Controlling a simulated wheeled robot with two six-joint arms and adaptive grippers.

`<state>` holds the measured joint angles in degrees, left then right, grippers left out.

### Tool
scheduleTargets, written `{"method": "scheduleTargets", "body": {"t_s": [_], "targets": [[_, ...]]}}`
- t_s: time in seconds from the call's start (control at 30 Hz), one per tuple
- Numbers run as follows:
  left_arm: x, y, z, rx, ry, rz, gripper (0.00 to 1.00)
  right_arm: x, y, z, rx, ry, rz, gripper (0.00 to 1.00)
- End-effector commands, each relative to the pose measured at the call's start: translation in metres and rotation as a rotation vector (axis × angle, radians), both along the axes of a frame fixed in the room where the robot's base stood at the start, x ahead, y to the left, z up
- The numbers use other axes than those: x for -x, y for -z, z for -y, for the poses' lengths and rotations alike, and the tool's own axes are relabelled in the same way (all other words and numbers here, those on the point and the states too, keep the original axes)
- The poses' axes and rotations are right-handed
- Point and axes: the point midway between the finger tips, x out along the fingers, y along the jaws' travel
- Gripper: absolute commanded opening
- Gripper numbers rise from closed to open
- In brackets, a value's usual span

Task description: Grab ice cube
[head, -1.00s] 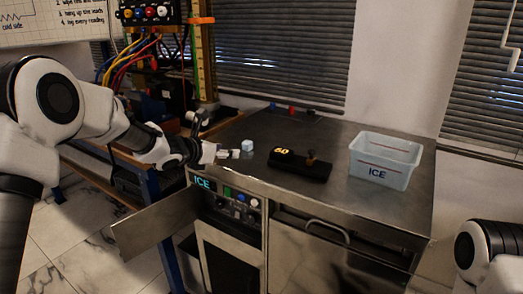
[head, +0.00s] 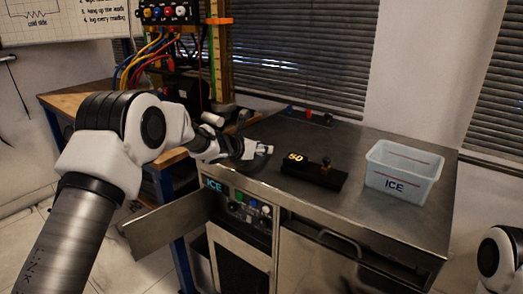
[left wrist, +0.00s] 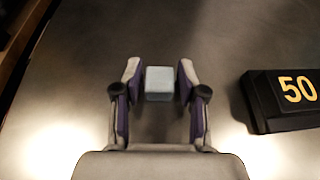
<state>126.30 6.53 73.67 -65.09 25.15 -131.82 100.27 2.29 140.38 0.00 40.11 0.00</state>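The ice cube (left wrist: 159,84) is a small pale blue-grey block on the steel counter (head: 385,220). In the left wrist view it sits between the two fingertips of my left gripper (left wrist: 160,78). The fingers are spread, with a narrow gap on each side of the cube, so the gripper looks open around it. In the head view my left gripper (head: 262,149) is low over the counter's left part and mostly hides the cube. My right gripper is not in view.
A black block marked 50 (head: 308,170) lies right of the gripper; it also shows in the left wrist view (left wrist: 290,98). A translucent bin labelled ICE (head: 400,172) stands further right. Cables and a rig stand at the left.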

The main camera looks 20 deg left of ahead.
Motion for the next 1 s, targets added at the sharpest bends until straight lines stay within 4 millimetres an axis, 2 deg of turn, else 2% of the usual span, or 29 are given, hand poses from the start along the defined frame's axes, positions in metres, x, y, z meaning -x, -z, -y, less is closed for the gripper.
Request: {"method": "scheduleTargets", "body": {"t_s": [0.47,0.63,0.8,0.87,1.0], "targets": [[0.000,-0.002,0.000,0.000,0.000,0.000,0.10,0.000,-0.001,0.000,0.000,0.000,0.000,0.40],[0.000,-0.016,0.000,0.000,0.000,0.001,0.10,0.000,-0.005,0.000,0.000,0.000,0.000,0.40],[0.000,-0.041,0.000,0.001,0.001,0.003,0.10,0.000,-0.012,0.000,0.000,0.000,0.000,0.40],[0.011,-0.033,-0.001,0.003,0.000,0.000,0.10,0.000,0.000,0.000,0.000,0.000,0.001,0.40],[0.046,-0.035,-0.003,0.004,0.000,0.001,0.10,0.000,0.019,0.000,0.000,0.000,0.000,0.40]]}}
